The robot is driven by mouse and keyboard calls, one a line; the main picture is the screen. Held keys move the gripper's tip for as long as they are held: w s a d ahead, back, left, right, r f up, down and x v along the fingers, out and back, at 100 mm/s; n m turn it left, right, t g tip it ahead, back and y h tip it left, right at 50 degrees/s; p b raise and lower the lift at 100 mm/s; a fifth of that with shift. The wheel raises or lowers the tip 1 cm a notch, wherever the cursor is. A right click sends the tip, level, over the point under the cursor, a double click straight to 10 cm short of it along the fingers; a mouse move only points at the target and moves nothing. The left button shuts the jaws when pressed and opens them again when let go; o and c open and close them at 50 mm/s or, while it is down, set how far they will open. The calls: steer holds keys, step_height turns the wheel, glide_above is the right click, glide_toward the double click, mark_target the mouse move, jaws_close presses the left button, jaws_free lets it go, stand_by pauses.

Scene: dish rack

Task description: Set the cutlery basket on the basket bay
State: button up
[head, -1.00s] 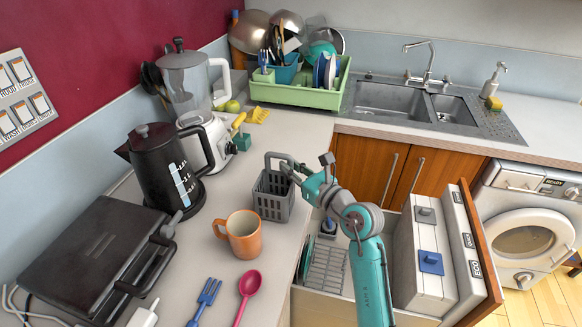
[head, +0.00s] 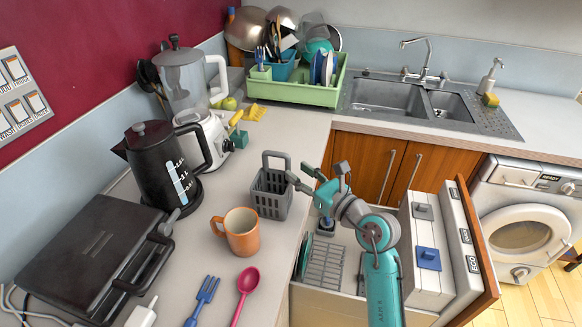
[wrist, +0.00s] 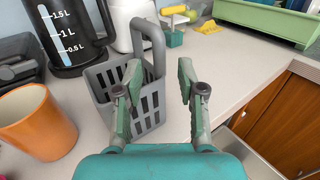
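The grey cutlery basket (head: 271,196) stands upright on the counter beside the orange mug, its looped handle up. It also shows in the wrist view (wrist: 152,114), partly behind my left finger. My gripper (head: 316,173) is open and empty, just right of the basket near its handle. In the wrist view the fingers (wrist: 159,76) are spread wide with nothing between them. The pulled-out drawer below the counter holds a wire rack (head: 325,264). I cannot tell for certain which part is the basket bay; my arm hides some of the drawer.
An orange mug (head: 241,232), black kettle (head: 153,170), blue fork (head: 206,290) and pink spoon (head: 246,286) are close by on the counter. A green dish rack (head: 290,93) full of dishes stands at the back.

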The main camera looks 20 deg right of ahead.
steer(key=v, duration=0.6)
steer(key=s+a+f+m+t+y, duration=0.1)
steer(key=s+a+f+m+t, duration=0.1)
steer(key=s+a+m, duration=0.45)
steer(key=s+a+f+m+t+y, duration=0.15)
steer(key=s+a+m, duration=0.25)
steer(key=s+m, duration=0.5)
steer(key=s+d+f+m+g+h, duration=0.1)
steer(key=s+f+m+h, duration=0.2)
steer(key=s+m, duration=0.5)
steer(key=s+d+f+m+g+h, duration=0.1)
steer(key=s+f+m, duration=0.3)
steer(key=s+m, duration=0.4)
steer(key=s+d+f+m+g+h, duration=0.2)
steer(key=s+f+m+g+h, duration=0.1)
steer(key=s+m, duration=0.5)
steer(key=shift+s+f+h, duration=0.55)
steer(key=shift+s+h, duration=0.3)
steer(key=shift+s, duration=0.25)
steer(key=shift+o, duration=0.7)
steer(key=shift+s+d+m+g, duration=0.1)
steer(key=shift+m+g, duration=0.15)
steer(key=shift+g, duration=0.1)
